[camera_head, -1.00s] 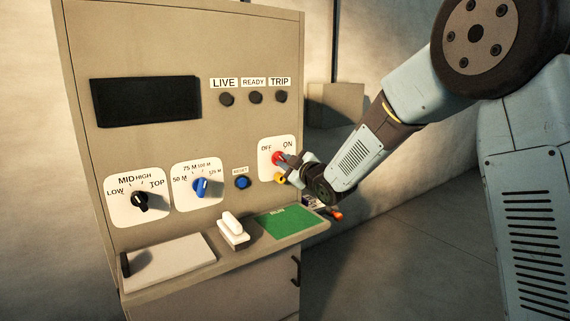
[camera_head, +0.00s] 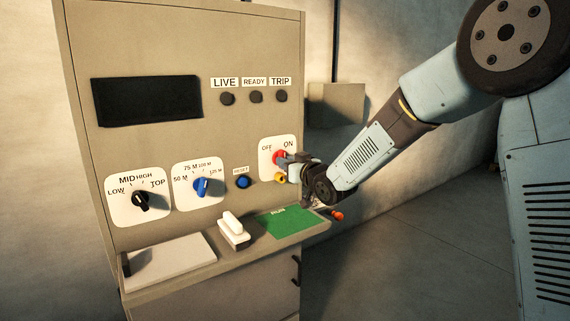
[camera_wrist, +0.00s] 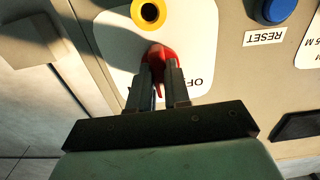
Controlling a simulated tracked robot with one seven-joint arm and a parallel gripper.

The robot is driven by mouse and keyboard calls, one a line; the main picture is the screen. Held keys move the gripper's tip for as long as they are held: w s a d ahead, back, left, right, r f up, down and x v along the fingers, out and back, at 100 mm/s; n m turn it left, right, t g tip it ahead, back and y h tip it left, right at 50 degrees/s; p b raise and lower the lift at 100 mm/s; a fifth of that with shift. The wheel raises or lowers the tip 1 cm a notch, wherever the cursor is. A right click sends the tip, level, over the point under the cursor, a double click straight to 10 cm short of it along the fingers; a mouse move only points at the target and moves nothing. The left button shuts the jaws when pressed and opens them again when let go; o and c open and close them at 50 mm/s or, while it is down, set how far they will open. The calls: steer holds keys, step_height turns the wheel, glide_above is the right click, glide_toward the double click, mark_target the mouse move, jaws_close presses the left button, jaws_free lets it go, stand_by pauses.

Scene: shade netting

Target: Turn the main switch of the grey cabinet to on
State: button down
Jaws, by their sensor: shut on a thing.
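The grey cabinet (camera_head: 240,45) stands in front of me in the head view. Its main switch (camera_head: 279,157) is a red knob on a white plate marked OFF and ON, at the right of the panel. My gripper (camera_head: 284,160) reaches it from the right. In the wrist view the two fingers of my gripper (camera_wrist: 160,75) are shut on the red switch (camera_wrist: 157,54), one on each side of its handle. The ON label is hidden there, and only part of OFF shows. I cannot tell surely which mark the handle points to.
A yellow-ringed part (camera_head: 280,177) sits just below the switch, close to my gripper. A blue RESET button (camera_head: 242,182), a blue dial (camera_head: 201,187) and a black dial (camera_head: 141,201) are to the left. A ledge with a white handle (camera_head: 233,228) and green RUN area (camera_head: 285,221) juts out below.

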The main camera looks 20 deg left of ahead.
steer(key=shift+d+f+m, duration=0.1)
steer(key=shift+m, duration=2.2)
steer(key=shift+d+f+m, duration=0.1)
steer(key=shift+m, duration=2.2)
steer(key=shift+w, duration=0.1)
steer(key=c, duration=1.4)
jaws_free()
steer(key=o, duration=0.3)
steer(key=shift+a+r, duration=0.1)
steer(key=shift+r, duration=0.05)
steer(key=v, duration=1.4)
